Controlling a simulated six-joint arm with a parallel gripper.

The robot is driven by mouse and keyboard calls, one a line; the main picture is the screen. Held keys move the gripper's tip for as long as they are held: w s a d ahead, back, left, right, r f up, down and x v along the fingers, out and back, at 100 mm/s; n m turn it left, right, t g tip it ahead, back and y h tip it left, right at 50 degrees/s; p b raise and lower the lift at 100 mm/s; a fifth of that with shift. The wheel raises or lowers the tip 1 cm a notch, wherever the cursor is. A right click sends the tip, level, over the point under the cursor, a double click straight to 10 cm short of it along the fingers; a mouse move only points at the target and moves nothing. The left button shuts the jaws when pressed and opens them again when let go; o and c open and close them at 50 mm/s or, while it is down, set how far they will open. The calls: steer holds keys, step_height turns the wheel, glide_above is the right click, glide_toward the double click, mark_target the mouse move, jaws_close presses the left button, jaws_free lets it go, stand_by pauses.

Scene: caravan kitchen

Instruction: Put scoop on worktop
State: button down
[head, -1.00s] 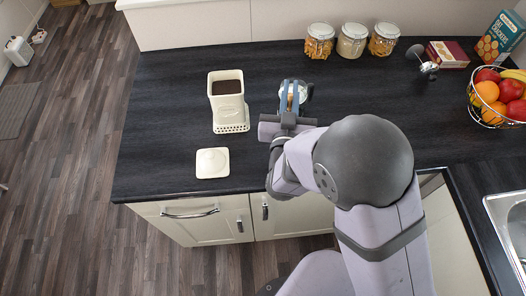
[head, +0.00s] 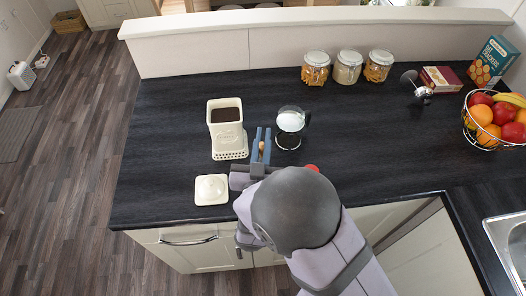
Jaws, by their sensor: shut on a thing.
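The rest of the scoop is hidden by the fingers and arm. I cannot tell how far it is above the worktop. The cream canister (head: 228,140) stands open to the left, with dark brown grounds inside. Its square cream lid (head: 211,189) lies in front of it.
Several jars (head: 348,68), a metal tool (head: 423,93), a cracker box (head: 493,60) and a fruit basket (head: 494,124) stand farther right.

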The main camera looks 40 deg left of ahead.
steer(key=shift+f+p, duration=0.65)
steer(key=shift+f, duration=2.25)
steer(key=shift+f, duration=0.15)
steer(key=c, duration=1.9)
jaws_free()
steer(key=shift+o, duration=0.2)
steer(key=b+v, duration=0.5)
steer(key=v, duration=0.7)
